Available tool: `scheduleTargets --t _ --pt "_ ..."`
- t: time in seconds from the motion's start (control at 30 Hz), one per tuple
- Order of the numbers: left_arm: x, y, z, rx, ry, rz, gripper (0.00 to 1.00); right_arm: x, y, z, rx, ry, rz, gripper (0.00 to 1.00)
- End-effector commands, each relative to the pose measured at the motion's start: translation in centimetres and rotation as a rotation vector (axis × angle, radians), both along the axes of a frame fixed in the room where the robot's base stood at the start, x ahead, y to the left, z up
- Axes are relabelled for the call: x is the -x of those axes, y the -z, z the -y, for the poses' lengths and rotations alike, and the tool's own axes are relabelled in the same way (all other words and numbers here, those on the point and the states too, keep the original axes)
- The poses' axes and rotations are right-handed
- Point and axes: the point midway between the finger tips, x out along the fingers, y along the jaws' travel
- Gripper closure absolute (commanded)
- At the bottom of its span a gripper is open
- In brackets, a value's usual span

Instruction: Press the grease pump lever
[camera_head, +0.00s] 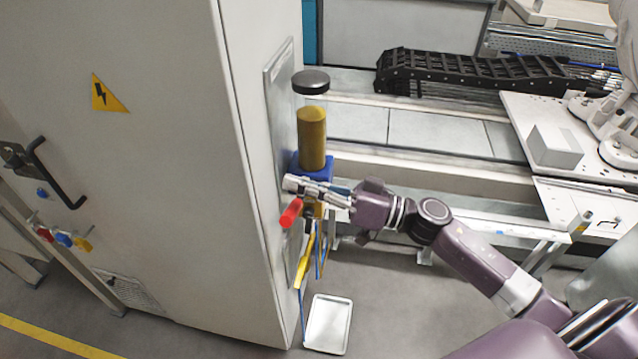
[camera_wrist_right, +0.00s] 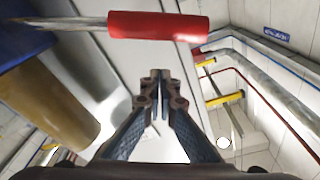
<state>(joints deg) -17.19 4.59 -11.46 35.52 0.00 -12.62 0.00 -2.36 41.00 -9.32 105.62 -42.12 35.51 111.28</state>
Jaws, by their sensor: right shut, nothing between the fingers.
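The grease pump is mounted on the side of the grey cabinet, with an amber reservoir (camera_head: 312,138) above a blue body (camera_head: 324,171). Its lever has a red handle (camera_head: 291,212) that slants down to the left. In the right wrist view, the red handle (camera_wrist_right: 158,26) crosses the top on a silver rod (camera_wrist_right: 75,23). My right gripper (camera_head: 292,184) is shut and empty, just above the handle in the head view. In the wrist view, its fingertips (camera_wrist_right: 160,75) are together, with a gap between them and the handle. My left gripper is not in view.
The grey cabinet (camera_head: 150,130) stands close on the left. A black cap (camera_head: 311,82) is above the reservoir. Yellow and blue hoses hang below the pump. A white tray (camera_head: 328,324) lies on the floor.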

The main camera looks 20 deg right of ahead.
Motion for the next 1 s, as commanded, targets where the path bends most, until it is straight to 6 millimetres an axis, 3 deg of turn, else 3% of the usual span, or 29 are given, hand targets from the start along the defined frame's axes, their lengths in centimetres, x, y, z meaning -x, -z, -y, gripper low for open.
scheduleTargets --t 0.03,0.23,0.77,1.0 --pt "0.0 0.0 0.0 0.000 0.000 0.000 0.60 0.5 1.3 0.0 -0.004 0.004 -0.013 1.00" --pt "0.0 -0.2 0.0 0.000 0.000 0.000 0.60 1.5 3.1 -0.1 -0.002 0.003 -0.010 1.00" --pt "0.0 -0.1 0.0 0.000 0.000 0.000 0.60 1.9 3.7 -0.1 0.005 0.002 -0.003 1.00" --pt "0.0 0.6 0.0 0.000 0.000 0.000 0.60 2.4 5.0 -0.5 0.047 0.002 0.057 1.00"
